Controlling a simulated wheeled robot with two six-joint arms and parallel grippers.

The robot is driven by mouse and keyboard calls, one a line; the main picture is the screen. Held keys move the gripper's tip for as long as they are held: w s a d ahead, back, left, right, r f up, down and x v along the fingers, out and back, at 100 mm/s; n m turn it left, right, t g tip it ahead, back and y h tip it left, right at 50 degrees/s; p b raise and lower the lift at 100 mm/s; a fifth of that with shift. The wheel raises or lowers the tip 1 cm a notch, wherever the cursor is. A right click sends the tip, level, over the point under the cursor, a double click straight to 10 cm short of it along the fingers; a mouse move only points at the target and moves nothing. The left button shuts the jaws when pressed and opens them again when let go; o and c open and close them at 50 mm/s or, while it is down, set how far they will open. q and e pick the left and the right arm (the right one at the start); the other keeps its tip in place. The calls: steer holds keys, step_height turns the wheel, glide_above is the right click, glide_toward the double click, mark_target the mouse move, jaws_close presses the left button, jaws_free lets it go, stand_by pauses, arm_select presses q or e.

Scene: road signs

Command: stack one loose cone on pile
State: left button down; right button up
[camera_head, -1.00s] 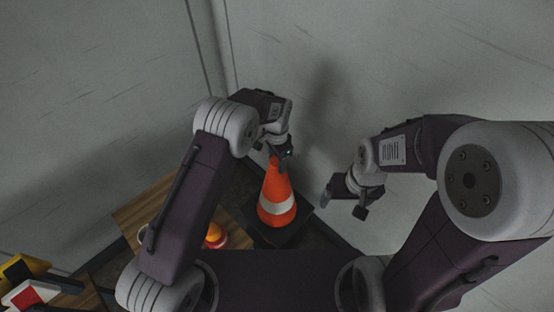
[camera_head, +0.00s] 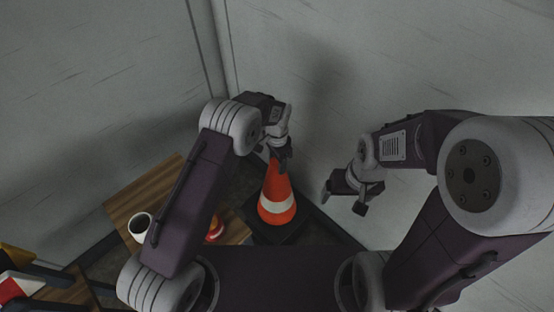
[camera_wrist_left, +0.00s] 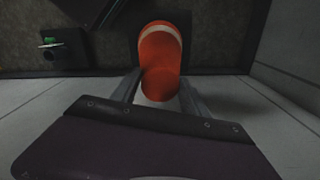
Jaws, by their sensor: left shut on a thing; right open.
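An orange cone (camera_head: 276,190) with a white band and a dark square base is upright in front of me in the head view. My left gripper (camera_head: 281,160) is shut on the top of this cone. In the left wrist view the cone (camera_wrist_left: 160,50) sits between the two fingers of the left gripper (camera_wrist_left: 160,88). Whether its base touches the floor I cannot tell. My right gripper (camera_head: 345,192) is open and empty, to the right of the cone. A pile of cones cannot be made out.
A wooden surface (camera_head: 125,203) at the left bears a white mug (camera_head: 140,228) and a small orange object (camera_head: 214,230), partly hidden by my left arm. Red-and-white and yellow-and-black pieces lie at the lower left. Grey walls close in behind the cone.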

arm_select(q)
steer(key=shift+w+f+b, duration=0.1)
steer(key=shift+f+b, duration=4.75)
steer(key=shift+f, duration=2.85)
steer(key=shift+c, duration=2.4)
jaws_free()
steer(key=shift+f, duration=0.1)
step_height(320, 180, up, 9)
steer(key=shift+r+p, duration=0.1)
steer(key=shift+p, duration=1.1)
